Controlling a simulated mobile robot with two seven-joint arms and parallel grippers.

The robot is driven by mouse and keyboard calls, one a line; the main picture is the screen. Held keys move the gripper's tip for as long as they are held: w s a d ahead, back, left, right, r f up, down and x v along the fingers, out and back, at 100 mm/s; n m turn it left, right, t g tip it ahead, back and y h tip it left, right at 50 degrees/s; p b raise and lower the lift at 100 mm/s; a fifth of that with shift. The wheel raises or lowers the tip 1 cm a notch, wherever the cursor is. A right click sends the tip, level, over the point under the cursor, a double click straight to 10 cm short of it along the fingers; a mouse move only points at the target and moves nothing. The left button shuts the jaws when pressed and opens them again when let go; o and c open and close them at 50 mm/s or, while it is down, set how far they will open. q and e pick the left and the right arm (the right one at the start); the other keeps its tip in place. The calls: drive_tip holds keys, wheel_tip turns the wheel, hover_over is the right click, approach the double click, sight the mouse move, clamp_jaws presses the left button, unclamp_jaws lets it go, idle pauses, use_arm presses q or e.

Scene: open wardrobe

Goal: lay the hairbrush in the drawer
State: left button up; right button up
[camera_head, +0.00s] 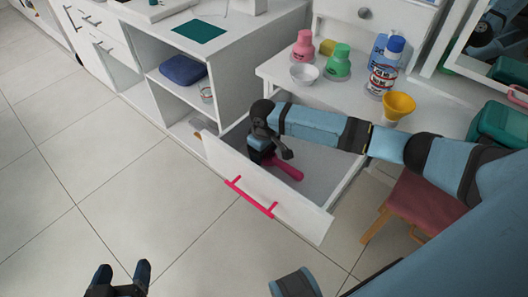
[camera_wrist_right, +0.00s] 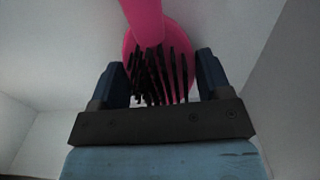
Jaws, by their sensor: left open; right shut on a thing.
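The pink hairbrush (camera_head: 285,168) with dark bristles is inside the open white drawer (camera_head: 262,193), which has a pink handle. In the right wrist view the brush head (camera_wrist_right: 160,70) is between the fingers of my right gripper (camera_wrist_right: 160,88), bristles facing the gripper. My right gripper (camera_head: 268,156) reaches down into the drawer and is shut on the brush. Whether the brush touches the drawer floor I cannot tell. My left gripper (camera_head: 122,278) is open and empty, low over the tiled floor at the lower left.
A reddish stool (camera_head: 422,205) stands right of the drawer. Floor on the left is clear.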

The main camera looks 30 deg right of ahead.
drive_tip(key=shift+f, duration=0.1)
idle(0.3)
drive_tip(key=o, duration=1)
